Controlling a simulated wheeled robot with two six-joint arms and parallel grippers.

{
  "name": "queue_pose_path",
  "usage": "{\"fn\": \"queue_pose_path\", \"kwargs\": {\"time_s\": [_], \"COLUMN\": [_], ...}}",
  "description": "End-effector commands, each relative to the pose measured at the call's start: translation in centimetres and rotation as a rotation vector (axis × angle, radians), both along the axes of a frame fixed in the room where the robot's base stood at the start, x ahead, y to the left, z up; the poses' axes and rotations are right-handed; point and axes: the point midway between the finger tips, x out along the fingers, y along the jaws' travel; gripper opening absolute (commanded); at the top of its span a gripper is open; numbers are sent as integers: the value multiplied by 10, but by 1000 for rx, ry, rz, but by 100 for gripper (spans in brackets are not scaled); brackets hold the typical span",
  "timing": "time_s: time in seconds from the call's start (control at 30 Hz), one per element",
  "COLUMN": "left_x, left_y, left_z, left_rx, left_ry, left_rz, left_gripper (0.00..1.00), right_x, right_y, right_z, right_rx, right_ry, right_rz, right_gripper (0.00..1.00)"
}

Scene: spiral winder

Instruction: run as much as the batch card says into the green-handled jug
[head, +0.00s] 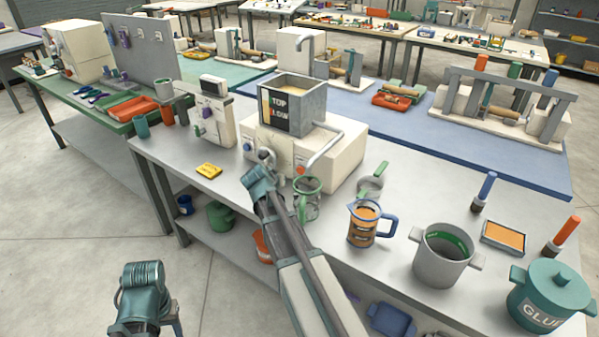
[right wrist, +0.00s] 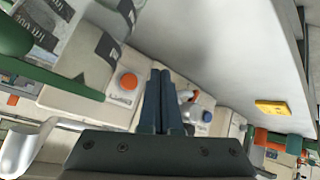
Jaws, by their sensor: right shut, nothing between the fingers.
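The dispensing machine (head: 262,153) is cream with a grey hopper marked TOP and LOW, an orange button (right wrist: 128,82) and a blue knob (right wrist: 207,116). The clear green-handled jug (head: 312,206) stands near the lower end of the spout (head: 323,150), partly behind my right arm; I see no filling in it. Its green parts show at left in the right wrist view (right wrist: 68,89). A yellow card (head: 208,170) lies left of the machine; its writing is unreadable. My right gripper (head: 266,156) is shut and empty before the machine's front. My left gripper (head: 142,272) hangs off the bench; its fingers are unclear.
A blue-handled jug (head: 362,232) with orange-brown contents stands right of the green-handled one. Further right are a grey pot (head: 440,262), a teal GLUE pot (head: 548,295), two brushes and an orange-topped tray (head: 503,238). A strainer-like pan (head: 371,185) lies behind the jugs.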

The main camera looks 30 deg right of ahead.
Motion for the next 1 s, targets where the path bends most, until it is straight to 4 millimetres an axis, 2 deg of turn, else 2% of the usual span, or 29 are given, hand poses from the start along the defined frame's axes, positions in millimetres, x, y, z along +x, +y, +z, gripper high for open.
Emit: {"fn": "queue_pose_path", "kwargs": {"time_s": [0.2,0.5,1.0], "left_x": [0,0,0], "left_y": [0,0,0], "left_z": [0,0,0], "left_rx": [0,0,0], "left_ry": [0,0,0], "left_rz": [0,0,0], "left_gripper": [53,53,53], "right_x": [14,24,26], "right_y": [-30,-56,-62], "right_z": [0,0,0], "right_rx": [1,0,1], "right_ry": [0,1,1], "right_rz": [-2,-1,0], "right_gripper": [0,0,0]}}
